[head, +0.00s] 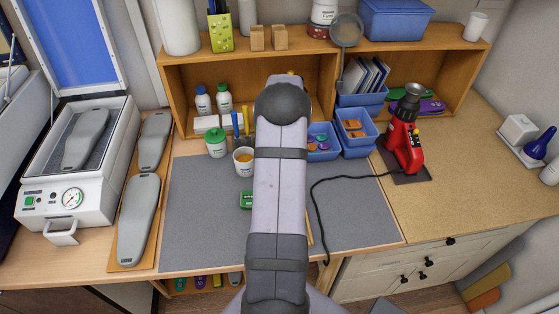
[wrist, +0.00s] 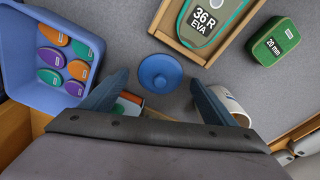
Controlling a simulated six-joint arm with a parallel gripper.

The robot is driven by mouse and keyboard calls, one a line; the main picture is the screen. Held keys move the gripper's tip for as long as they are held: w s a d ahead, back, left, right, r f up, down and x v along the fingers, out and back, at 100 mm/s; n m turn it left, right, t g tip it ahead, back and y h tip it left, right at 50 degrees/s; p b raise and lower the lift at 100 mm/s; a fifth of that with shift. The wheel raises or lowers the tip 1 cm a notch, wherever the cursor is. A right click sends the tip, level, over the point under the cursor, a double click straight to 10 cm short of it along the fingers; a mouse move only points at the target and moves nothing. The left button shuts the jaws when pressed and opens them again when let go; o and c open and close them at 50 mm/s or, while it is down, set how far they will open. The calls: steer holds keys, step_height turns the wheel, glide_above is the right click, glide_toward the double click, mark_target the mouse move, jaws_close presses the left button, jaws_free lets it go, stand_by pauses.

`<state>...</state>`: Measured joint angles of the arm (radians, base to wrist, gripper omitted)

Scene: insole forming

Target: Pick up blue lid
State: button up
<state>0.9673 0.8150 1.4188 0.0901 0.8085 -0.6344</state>
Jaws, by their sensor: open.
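The blue lid (wrist: 160,72) is a round disc with a small knob in its middle, lying on the grey mat (wrist: 130,30) in the wrist view. My gripper (wrist: 160,78) is open, with one blue-grey finger to each side of the lid in the picture. The fingers look apart from the lid, and nothing is between them in their grip. How high they are above the mat I cannot tell. In the head view my arm covers the middle of the mat, and both the lid and my fingers are hidden.
A blue bin (wrist: 22,75) of coloured pads stands left of the lid. A wooden tray (wrist: 166,28) holds a green "36 R EVA" insole (wrist: 208,22). A green "20 mm" block (wrist: 273,42) lies to the right. A white cup (wrist: 232,106) is beside my right finger.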

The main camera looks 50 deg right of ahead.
steer(key=shift+f, duration=0.25)
steer(key=shift+c, duration=0.7)
steer(key=c, duration=1)
steer(key=shift+r, duration=0.15)
step_height(320, 180, up, 9)
steer(key=b, duration=0.3)
steer(key=w+a+r+p, duration=0.5)
steer(key=w+a+p, duration=0.1)
steer(key=w+a, duration=0.1)
steer(key=shift+w+a+p, duration=0.25)
steer(key=shift+a+p, duration=0.15)
steer(key=shift+a, duration=0.35)
